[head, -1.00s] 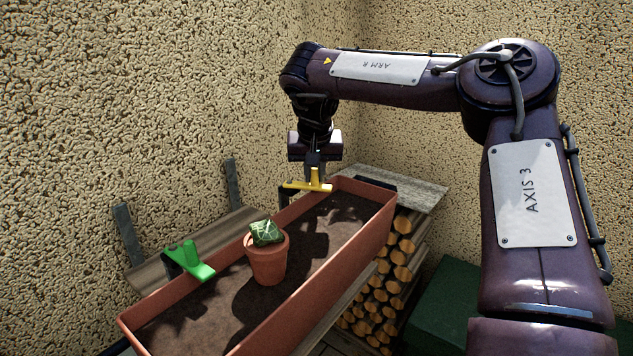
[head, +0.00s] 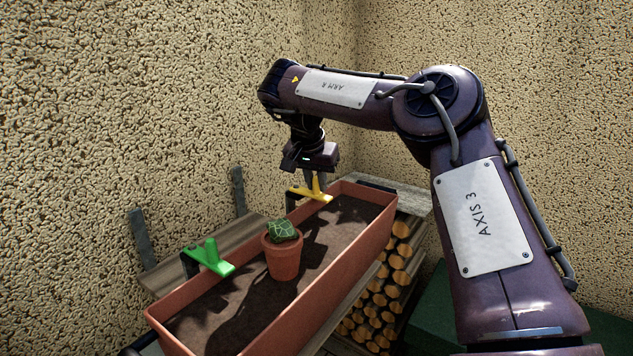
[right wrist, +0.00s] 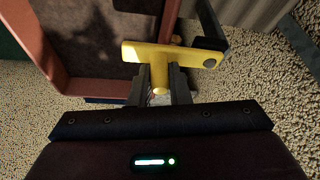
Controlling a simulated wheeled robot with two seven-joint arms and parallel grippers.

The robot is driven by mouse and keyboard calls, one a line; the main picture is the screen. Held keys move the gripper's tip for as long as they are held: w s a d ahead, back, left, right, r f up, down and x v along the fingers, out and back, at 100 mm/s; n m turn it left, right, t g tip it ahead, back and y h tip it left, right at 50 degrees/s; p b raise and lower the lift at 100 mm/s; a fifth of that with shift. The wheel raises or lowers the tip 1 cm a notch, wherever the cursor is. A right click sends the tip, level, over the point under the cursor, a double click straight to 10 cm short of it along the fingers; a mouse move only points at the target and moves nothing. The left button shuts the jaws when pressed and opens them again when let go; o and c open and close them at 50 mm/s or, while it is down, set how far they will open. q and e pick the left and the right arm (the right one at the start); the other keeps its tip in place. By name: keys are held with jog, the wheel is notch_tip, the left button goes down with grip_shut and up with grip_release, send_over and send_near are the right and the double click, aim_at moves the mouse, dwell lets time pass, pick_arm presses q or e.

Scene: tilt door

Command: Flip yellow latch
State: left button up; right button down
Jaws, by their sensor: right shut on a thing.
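The yellow latch (head: 310,194) is at the far end of the planter's left rim. It also shows in the right wrist view (right wrist: 170,54), as a flat bar with a stem. My right gripper (head: 316,182) points down from above and is shut on the yellow latch's upright stem; in the right wrist view its fingers (right wrist: 163,85) sit on either side of the stem. The green latch (head: 209,257) is on the same rim, nearer to me. My left gripper is not in view.
A terracotta planter (head: 345,262) full of soil holds a potted cactus (head: 284,256) near its middle. Stacked logs (head: 378,310) lie below, and a green box (head: 428,316) stands at the lower right. Rough walls (head: 110,80) close in behind and on the left.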

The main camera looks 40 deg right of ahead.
jog(key=c, duration=1.4)
grip_release()
jog(key=shift+o, duration=0.2)
jog(key=p+v, duration=0.4)
jog(key=v, duration=0.4)
jog(key=shift+f, duration=0.1)
